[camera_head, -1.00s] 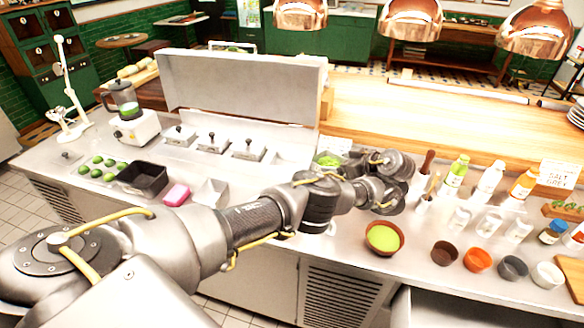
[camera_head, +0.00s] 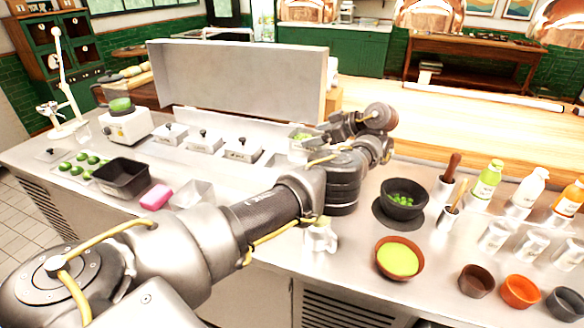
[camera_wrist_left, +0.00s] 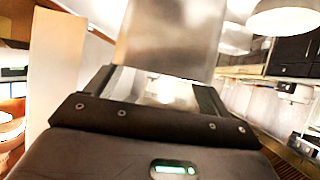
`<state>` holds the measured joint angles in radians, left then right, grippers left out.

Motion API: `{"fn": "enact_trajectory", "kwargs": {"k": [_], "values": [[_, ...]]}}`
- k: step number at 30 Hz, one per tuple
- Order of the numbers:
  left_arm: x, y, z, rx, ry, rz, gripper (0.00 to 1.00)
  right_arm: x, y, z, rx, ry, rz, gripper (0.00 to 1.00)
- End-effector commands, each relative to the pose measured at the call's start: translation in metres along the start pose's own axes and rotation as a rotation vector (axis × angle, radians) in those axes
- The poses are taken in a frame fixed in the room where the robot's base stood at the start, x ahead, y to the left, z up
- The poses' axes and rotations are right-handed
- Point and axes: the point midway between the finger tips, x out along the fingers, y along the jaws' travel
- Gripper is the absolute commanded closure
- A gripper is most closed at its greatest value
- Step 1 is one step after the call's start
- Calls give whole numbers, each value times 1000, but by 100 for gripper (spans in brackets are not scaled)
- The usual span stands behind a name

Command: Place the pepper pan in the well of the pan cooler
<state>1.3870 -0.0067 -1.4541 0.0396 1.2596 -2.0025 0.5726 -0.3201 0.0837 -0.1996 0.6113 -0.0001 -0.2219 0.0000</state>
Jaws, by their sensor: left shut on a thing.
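The pepper pan (camera_head: 300,138), a small metal pan with green contents, is at the right end of the row of lidded pans. My left gripper (camera_head: 322,132) reaches it from the right and is shut on it. In the left wrist view, the left gripper (camera_wrist_left: 155,82) has its fingers on either side of a pale metal wall of the pan (camera_wrist_left: 170,38). The pan cooler has a raised steel lid (camera_head: 235,85) behind the row. The well is not clearly seen, and I cannot tell whether the pan touches the cooler. My right gripper is not in view.
Lidded pans (camera_head: 242,149) stand left of the held pan. A black bowl of green pieces (camera_head: 402,200), a yellow-green bowl (camera_head: 398,258) and bottles (camera_head: 486,182) stand to the right. A black tray (camera_head: 122,178) and pink sponge (camera_head: 156,197) lie at the left front.

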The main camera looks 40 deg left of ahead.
Motion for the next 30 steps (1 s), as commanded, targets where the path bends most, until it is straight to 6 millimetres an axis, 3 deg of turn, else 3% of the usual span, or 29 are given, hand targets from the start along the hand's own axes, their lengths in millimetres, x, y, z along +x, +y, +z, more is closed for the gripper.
{"fn": "enact_trajectory", "kwargs": {"k": [1,3,6,9,16,26,30], "values": [[10,2,7,-5,1,1,56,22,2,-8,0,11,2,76],[16,3,7,-5,1,0,56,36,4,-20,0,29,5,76],[43,10,6,-3,-5,-1,56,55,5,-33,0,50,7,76],[62,18,-4,-1,-5,0,56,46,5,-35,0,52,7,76],[104,27,16,-1,-1,1,56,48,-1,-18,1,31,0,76],[119,30,22,-1,0,1,56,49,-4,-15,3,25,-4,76],[132,32,35,2,-1,1,56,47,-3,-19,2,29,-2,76]]}}
